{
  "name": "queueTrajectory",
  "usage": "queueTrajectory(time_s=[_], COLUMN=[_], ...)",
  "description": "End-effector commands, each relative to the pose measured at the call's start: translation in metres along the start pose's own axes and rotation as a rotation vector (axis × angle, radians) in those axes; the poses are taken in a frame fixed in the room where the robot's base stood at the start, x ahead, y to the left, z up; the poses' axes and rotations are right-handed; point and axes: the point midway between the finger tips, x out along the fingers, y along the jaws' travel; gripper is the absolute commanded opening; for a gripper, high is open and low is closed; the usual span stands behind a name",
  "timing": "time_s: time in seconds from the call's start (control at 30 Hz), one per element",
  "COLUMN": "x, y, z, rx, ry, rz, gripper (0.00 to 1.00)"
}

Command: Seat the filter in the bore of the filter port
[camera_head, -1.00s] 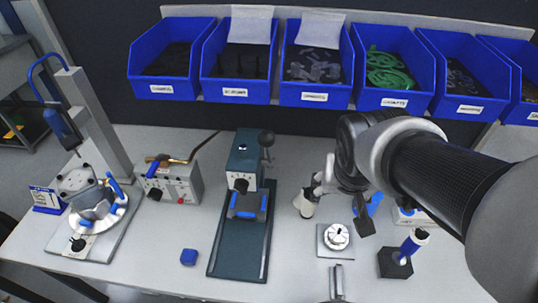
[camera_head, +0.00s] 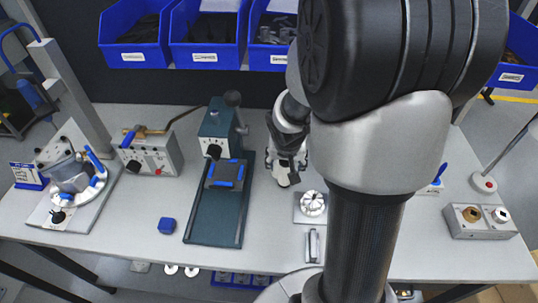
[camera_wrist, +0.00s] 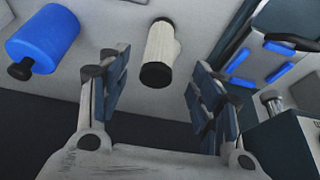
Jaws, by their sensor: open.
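The filter, a white cylinder with a black end, shows in the wrist view (camera_wrist: 161,50), between and beyond my fingertips. My gripper (camera_wrist: 158,82) is open, with one finger on either side of the filter's line and a gap to it. In the head view my gripper (camera_head: 285,160) points down over the table, and the white filter (camera_head: 287,179) shows partly below it. I cannot tell for sure which fixture is the filter port. A square plate with a round metal piece (camera_head: 313,204) stands just in front of the gripper.
A green fixture (camera_head: 216,200) with blue strips stands left of the gripper. A blue cylinder (camera_wrist: 44,38) with a black knob shows in the wrist view. My arm hides the middle right.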

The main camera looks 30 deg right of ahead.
Motion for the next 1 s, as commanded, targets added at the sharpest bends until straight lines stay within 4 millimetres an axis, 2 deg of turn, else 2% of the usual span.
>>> queueTrajectory(time_s=[0.03, 0.33, 0.6, 0.9, 1.0], x=[0.012, 0.033, 0.073, 0.076, 0.076], y=[0.000, 0.000, 0.001, 0.001, 0.001], z=[0.001, -0.001, -0.003, -0.005, -0.005], rx=[0.001, 0.001, 0.000, 0.000, 0.000], ry=[-0.001, 0.000, 0.000, 0.002, 0.002], rz=[0.000, 0.000, 0.000, -0.001, -0.001], gripper=[0.59, 0.59, 0.59, 0.59, 0.54])
